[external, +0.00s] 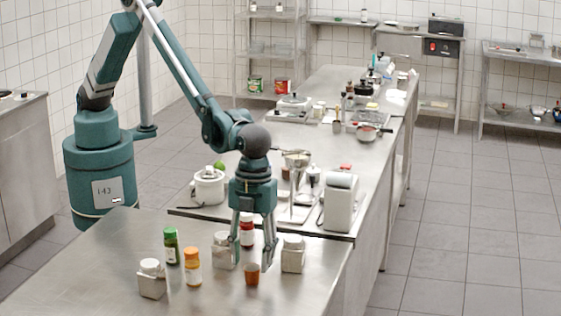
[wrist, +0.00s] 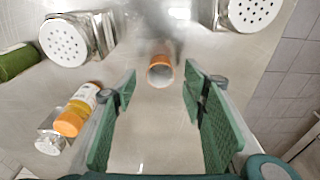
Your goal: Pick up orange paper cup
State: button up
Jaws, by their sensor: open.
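The orange paper cup (external: 252,273) is small and stands upright on the steel counter near its front right part. In the wrist view the cup (wrist: 160,73) shows from above with its open rim, ahead of the fingertips and between their lines. My gripper (external: 254,262) points down above the counter, with its fingers apart. In the wrist view my gripper (wrist: 160,80) has green pads on both sides and nothing between them. I cannot tell exactly how high the fingertips are over the counter.
Shakers with perforated lids (wrist: 66,45) and (wrist: 254,12) flank the cup at the far side. An orange-capped bottle (external: 192,267), a green bottle (external: 171,246) and a small shaker (external: 151,279) stand to the left. A red-labelled bottle (external: 247,232) stands behind. The counter's right edge is close.

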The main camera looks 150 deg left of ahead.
aim_at(252, 268)
jog(key=shift+w+f, duration=0.2)
jog(key=shift+f, duration=1.7)
jog(key=shift+c, duration=0.4)
jog(key=c, duration=0.9)
